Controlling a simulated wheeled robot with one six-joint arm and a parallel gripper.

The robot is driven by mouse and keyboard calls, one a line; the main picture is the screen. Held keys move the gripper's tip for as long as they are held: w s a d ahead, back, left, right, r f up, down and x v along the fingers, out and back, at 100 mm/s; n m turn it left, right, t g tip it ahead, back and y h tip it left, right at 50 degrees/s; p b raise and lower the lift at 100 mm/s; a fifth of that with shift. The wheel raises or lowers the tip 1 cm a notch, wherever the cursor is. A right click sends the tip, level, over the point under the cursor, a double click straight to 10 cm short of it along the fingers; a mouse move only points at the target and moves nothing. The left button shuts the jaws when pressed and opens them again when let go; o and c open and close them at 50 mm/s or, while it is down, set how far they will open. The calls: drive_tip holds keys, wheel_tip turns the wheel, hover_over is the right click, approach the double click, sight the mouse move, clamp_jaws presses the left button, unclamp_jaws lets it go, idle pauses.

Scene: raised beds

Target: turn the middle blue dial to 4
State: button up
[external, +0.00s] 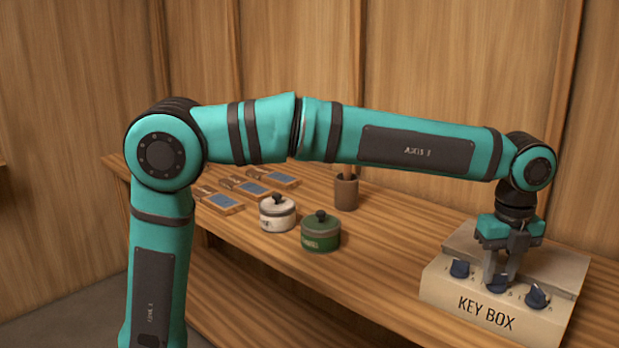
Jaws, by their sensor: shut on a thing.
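The key box (485,312), cream-coloured and lettered KEY BOX, stands at the right on the wooden bench. Three blue dials sit in a row on its sloped face: a left dial (459,268), the middle blue dial (497,284) and a right dial (537,295). My gripper (499,277) points down over the box and is shut on the middle dial. Its fingers hide part of that dial. The numbers around the dials are too small to read, so I cannot tell the middle dial's setting.
A white lidded pot (277,215) and a green lidded pot (320,236) stand on the bench (385,262) left of the box. A brown cup (346,193) stands behind them. Several wooden pieces with blue-grey panels lie at the far left. The bench between pots and box is clear.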

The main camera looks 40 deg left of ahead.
sight(499, 274)
drive_tip(key=o, duration=1)
wheel_tip(499, 274, up, 18)
drive_tip(key=shift+f, duration=0.25)
idle(0.5)
